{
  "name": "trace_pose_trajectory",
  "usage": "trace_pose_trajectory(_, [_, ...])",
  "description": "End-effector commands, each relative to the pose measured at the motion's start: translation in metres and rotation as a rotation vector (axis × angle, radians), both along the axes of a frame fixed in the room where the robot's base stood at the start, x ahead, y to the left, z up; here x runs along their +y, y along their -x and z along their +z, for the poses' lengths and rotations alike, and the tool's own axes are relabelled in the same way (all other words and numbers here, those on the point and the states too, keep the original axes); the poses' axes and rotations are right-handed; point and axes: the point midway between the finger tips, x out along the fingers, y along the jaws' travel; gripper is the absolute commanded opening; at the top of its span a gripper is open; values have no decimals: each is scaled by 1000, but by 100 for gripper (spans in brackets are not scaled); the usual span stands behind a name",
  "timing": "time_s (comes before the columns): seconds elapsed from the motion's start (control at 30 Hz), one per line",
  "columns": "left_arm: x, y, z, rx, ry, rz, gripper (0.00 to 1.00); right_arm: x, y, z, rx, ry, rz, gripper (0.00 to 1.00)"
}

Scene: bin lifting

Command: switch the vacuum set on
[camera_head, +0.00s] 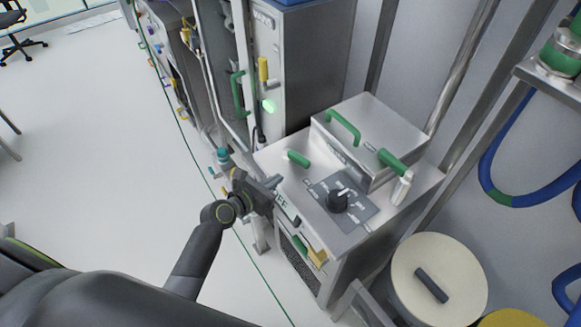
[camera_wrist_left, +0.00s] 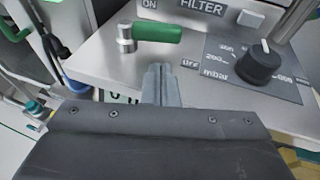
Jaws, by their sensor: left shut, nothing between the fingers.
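The vacuum set (camera_head: 285,190) is a silver metal cabinet with a sloped top panel. A black dial (camera_head: 338,201) with a white pointer sits on a dark scale plate; the dial (camera_wrist_left: 258,64) shows "mbar" beside it in the wrist view. A green-handled lever (camera_head: 297,158) is at the panel's left; this lever (camera_wrist_left: 157,31) points right in the wrist view, below the word "ON". A second green lever (camera_head: 392,160) is at the right. My left gripper (camera_head: 276,182) is shut and empty at the panel's front-left edge; its fingertips (camera_wrist_left: 160,68) are just short of the left lever, apart from it.
A raised lid (camera_head: 372,125) with a green handle is behind the dial. A tall grey cabinet (camera_head: 310,60) stands behind at the left. A round cream drum (camera_head: 438,280) stands at the lower right, with blue hoses (camera_head: 525,195) beyond it.

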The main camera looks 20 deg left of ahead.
Motion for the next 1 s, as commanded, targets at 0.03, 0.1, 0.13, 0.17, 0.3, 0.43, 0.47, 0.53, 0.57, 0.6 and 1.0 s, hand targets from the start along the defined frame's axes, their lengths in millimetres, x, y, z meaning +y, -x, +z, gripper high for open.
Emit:
trace_pose_trajectory(0.03, [-5,-9,-3,0,2,0,0,-2,0,0,0,2,1,42])
trace_pose_trajectory(0.1, [-9,-20,-7,0,2,-1,0,-3,-1,-1,-1,3,2,42])
trace_pose_trajectory(0.13, [-11,-25,-8,0,0,-1,0,-3,-1,-1,-1,4,2,42])
trace_pose_trajectory(0.17, [-13,-29,-9,0,0,-1,0,-3,-1,-1,-1,4,2,42])
trace_pose_trajectory(0.3, [-21,-48,-7,-1,0,-1,0,-3,-2,3,-2,4,2,42])
trace_pose_trajectory(0.43, [-25,-58,-9,0,-1,-1,0,-3,-2,3,-3,4,2,42])
trace_pose_trajectory(0.47, [-25,-59,-9,1,-1,0,0,-3,-2,3,-3,4,2,42])
trace_pose_trajectory(0.53, [-26,-62,-9,0,-1,0,0,-3,-3,4,-3,4,2,42])
trace_pose_trajectory(0.57, [-27,-62,-9,0,-1,0,0,-3,-3,4,-3,4,2,42])
trace_pose_trajectory(0.6, [-27,-63,-9,0,-1,0,0,-3,-3,4,-4,4,2,42])
trace_pose_trajectory(1.0, [-28,-64,-9,0,-1,4,0,-3,-3,4,-5,3,2,42])
